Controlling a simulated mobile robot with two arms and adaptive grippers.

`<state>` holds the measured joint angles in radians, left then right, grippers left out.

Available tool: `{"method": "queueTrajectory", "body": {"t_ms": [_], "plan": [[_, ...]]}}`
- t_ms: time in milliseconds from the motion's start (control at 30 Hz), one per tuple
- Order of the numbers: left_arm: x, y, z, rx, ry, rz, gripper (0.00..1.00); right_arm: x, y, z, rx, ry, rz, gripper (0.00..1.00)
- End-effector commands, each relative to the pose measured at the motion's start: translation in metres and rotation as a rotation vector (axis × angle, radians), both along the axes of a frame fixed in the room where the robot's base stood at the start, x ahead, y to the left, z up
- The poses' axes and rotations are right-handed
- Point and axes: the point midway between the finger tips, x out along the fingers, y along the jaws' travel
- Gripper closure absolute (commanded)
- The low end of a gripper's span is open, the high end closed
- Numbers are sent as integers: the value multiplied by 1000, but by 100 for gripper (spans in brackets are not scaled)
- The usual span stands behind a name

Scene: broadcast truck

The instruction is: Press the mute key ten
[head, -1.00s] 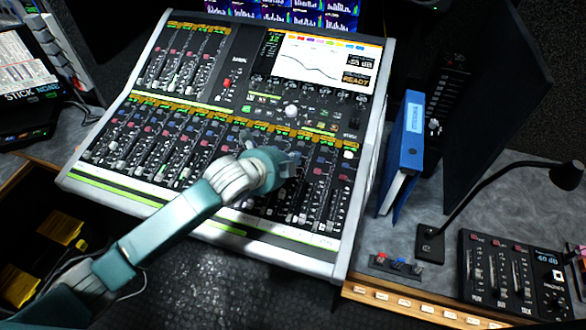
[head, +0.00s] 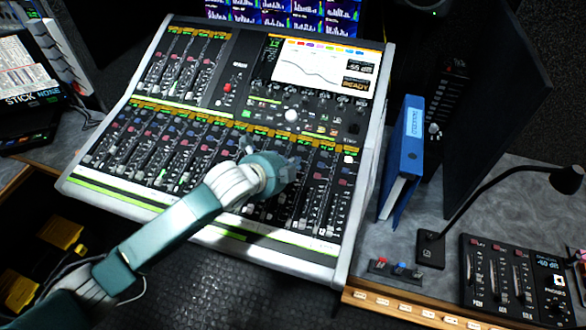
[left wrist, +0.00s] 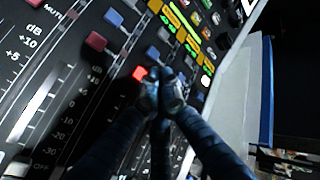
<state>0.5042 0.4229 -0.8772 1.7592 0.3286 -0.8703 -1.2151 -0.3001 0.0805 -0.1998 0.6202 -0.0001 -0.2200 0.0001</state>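The mixing console (head: 232,238) fills the middle of the head view, with a row of small red and blue channel keys above its faders. My left gripper (head: 290,170) hangs over the right half of that row and hides several keys. In the left wrist view, the fingers of my left gripper (left wrist: 166,86) are together and empty. Their tips are right beside a brightly lit red key (left wrist: 140,73); I cannot tell whether they touch the panel. A blue key (left wrist: 152,52) and a duller red key (left wrist: 96,41) are nearby. The key numbers are not readable. My right gripper is not in view.
A blue binder (head: 411,150) stands right of the console. A desk lamp (head: 480,205), a small fader box (head: 512,275) and a small switch block (head: 395,270) are on the right desk. A dark monitor (head: 495,110) stands behind them.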

Motion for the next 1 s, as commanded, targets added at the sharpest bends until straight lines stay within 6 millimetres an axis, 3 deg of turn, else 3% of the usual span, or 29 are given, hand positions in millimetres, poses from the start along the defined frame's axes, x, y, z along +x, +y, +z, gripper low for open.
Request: {"method": "queueTrajectory", "body": {"t_ms": [1000], "plan": [[1,0,-9,1,0,-1,100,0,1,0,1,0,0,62]]}}
